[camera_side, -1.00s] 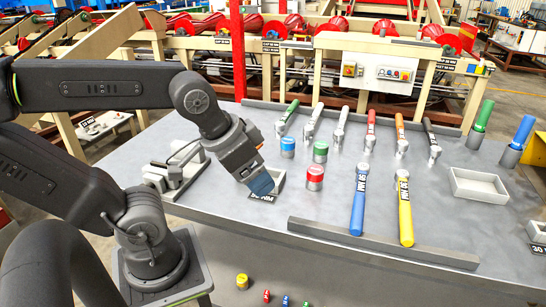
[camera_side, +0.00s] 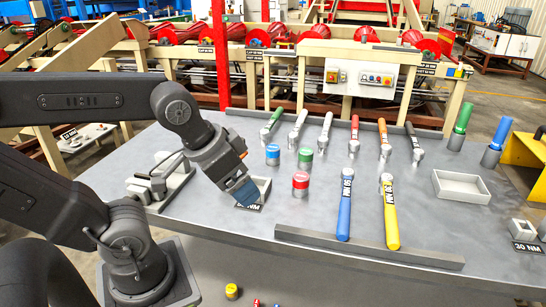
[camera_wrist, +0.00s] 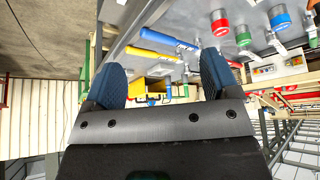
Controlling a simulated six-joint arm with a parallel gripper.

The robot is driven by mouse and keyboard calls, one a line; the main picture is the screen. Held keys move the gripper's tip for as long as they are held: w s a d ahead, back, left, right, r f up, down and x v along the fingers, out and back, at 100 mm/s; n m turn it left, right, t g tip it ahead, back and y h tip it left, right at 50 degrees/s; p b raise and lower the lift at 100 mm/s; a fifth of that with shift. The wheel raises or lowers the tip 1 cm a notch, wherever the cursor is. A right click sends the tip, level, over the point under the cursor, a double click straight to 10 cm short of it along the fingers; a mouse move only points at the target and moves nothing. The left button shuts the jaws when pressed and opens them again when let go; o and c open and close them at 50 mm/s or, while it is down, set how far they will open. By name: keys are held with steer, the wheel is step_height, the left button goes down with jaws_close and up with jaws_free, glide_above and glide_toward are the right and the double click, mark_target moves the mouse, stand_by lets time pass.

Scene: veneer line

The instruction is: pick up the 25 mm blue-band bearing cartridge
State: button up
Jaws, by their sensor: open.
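The blue-band cartridge (camera_side: 273,155) is a short metal cylinder with a blue top, upright on the grey table in the side view. In the wrist view, a blue-topped cylinder (camera_wrist: 280,18) shows at the top right. Its size marking cannot be read. Similar cylinders with a green band (camera_side: 305,158) and a red band (camera_side: 300,185) stand close by. My gripper (camera_side: 243,192) is above a small tray, in front and to the left of the blue one, apart from it. In the wrist view my gripper (camera_wrist: 163,75) has its blue fingers wide apart, with nothing held.
The small tray (camera_side: 266,184) is partly hidden by my gripper. Several long-handled tools, including a blue one (camera_side: 344,210) and a yellow one (camera_side: 390,218), lie right of the cylinders. A grey rail (camera_side: 360,248) runs along the front. A white tray (camera_side: 460,198) sits right.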

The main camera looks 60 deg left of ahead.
steer(key=w+a+r+n+g, duration=0.1)
steer(key=w+a+r+n, duration=0.15)
steer(key=w, duration=0.25)
steer(key=w+a+r+n+g, duration=0.1)
steer(key=w+a+r+n, duration=0.15)
steer(key=w, duration=0.35)
steer(key=n+g, duration=0.4)
steer(key=n, duration=0.8)
glide_above(273, 147)
step_height(273, 147, down, 11)
steer(key=f, duration=0.7)
steer(key=shift+w+f, duration=0.2)
steer(key=shift+f, duration=0.15)
steer(key=f, duration=0.5)
steer(key=shift+s, duration=0.2)
